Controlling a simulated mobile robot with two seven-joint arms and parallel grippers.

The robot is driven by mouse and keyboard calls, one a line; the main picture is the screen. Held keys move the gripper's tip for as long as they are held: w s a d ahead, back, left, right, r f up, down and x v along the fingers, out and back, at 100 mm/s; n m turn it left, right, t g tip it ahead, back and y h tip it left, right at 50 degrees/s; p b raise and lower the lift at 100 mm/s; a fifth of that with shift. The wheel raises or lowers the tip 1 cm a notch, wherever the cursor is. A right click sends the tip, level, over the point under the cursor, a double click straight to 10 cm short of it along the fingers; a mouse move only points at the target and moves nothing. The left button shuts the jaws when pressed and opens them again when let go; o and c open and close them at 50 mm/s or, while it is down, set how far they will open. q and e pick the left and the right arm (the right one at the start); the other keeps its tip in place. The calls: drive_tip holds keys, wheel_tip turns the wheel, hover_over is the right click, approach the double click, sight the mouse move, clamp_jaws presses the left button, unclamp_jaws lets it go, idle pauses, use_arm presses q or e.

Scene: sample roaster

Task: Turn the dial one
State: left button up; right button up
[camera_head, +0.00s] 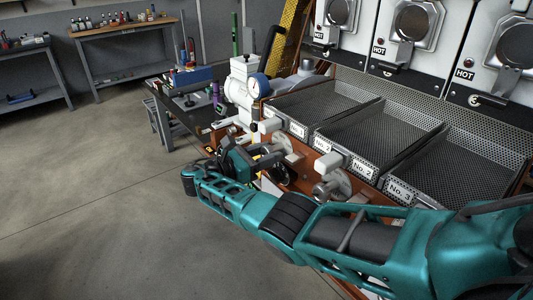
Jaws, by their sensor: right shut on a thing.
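The roaster front carries a row of dials with metal discs below the numbered trays. Dial one (284,141) is the metal disc on the left, below tray No. 1, partly hidden by my right gripper. My right gripper (270,160) reaches in from the right along the front and is shut on the knob of dial one; the fingertips are dark and small, so the knob's angle cannot be told. A second dial (337,184) sits further right, below tray No. 2, apart from the gripper. My left gripper is not in view.
White handles (329,166) stick out above the dials. Mesh trays (380,143) lie below the white roaster units marked HOT (410,40). The floor (100,200) at left is clear; benches stand behind.

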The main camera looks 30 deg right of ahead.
drive_tip(key=shift+n, duration=1.1)
drive_tip(key=o, duration=1)
drive_tip(key=shift+a, duration=0.1)
drive_tip(key=a+b, duration=0.5)
drive_tip(key=a, duration=0.7)
drive_tip(key=shift+a, duration=0.4)
drive_tip(key=shift+f, duration=0.1)
